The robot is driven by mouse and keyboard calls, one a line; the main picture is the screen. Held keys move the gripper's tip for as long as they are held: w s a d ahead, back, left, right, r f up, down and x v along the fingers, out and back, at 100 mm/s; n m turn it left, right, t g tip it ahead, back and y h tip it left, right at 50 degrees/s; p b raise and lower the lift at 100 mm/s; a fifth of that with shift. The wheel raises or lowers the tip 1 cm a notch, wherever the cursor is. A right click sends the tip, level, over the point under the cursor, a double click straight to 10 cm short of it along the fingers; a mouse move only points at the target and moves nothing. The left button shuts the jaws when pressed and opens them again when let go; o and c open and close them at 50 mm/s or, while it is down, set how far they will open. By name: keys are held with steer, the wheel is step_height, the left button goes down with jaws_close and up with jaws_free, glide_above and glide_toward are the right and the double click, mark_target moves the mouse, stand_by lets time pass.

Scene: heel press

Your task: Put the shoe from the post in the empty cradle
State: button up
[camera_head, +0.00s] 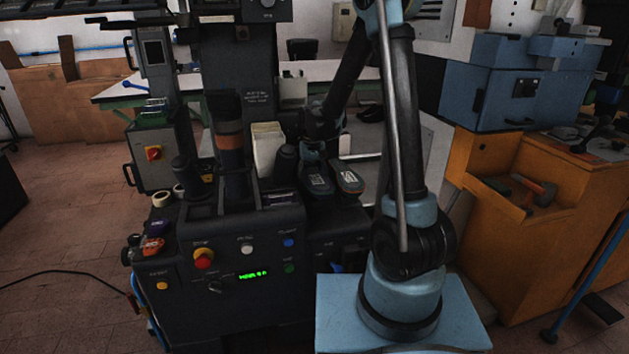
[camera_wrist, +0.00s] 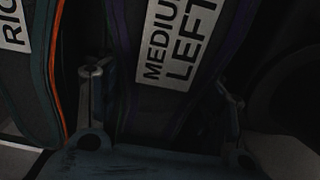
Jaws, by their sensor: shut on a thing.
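My gripper (camera_wrist: 163,112) is shut on a dark shoe (camera_wrist: 180,50) with purple edging. Its white label reads "MEDIUM LEFT", and a finger stands on each side of it. In the head view this shoe (camera_head: 317,183) shows its labelled sole toward me, at the right of the black machine. A second shoe (camera_wrist: 28,75), with orange and teal edging and a label starting "RI", is close beside it. That shoe also shows in the head view (camera_head: 349,180), just right of the held one. The cradle under the held shoe is hidden; I cannot tell whether the shoe rests in it.
The black press (camera_head: 240,245) has buttons and a red knob on its front. Dark upright columns (camera_head: 229,155) stand on its left part, and a pale block (camera_head: 267,148) stands behind. An orange bench (camera_head: 530,215) with a blue cabinet (camera_head: 520,85) is at the right.

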steer(key=o, duration=1.7)
steer(key=shift+o, duration=0.2)
step_height(320, 180, up, 12)
steer(key=shift+f, duration=0.1)
steer(key=shift+d, duration=0.1)
